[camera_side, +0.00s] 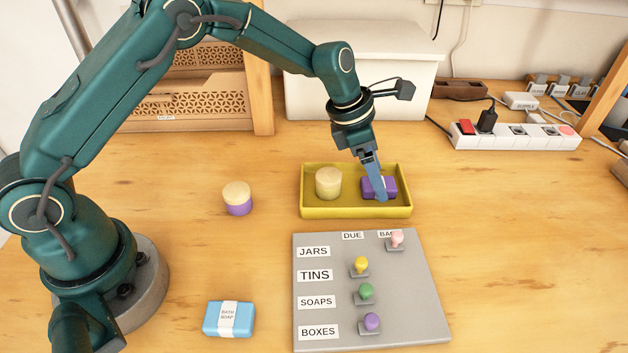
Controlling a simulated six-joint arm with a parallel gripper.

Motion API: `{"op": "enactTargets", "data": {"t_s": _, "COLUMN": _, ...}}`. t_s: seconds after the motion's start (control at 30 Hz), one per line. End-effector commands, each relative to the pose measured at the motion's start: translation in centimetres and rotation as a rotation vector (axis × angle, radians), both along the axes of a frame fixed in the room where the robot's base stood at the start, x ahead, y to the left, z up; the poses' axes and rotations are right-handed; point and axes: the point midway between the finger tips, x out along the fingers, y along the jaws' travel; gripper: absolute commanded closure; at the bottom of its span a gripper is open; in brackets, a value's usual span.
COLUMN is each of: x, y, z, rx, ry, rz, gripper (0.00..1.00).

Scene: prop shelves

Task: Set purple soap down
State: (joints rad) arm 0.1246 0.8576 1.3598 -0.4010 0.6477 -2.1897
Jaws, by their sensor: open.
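The purple soap (389,185) lies in the yellow tray (355,213), at its right end. My gripper (380,193) points down into the tray at the soap, and its blue finger covers part of the soap. The jaws are open, with the near finger in front of the soap; the far finger is hidden. I cannot tell whether a finger touches the soap. A cream round jar (328,184) stands in the left half of the same tray.
A blue bath soap (228,319) and a purple jar with a cream lid (238,198) stand on the table. A grey board (420,300) with labels and coloured pegs lies in front of the tray. A white bin (365,70) and a power strip (515,135) are behind.

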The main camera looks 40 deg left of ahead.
Motion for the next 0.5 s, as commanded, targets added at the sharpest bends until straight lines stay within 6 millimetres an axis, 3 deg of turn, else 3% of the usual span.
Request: {"op": "enactTargets", "data": {"t_s": 0.5, "x": -2.5, "y": 2.6, "z": 8.9, "rx": -0.001, "ry": -0.005, "rz": 0.002, "gripper": 0.19}}
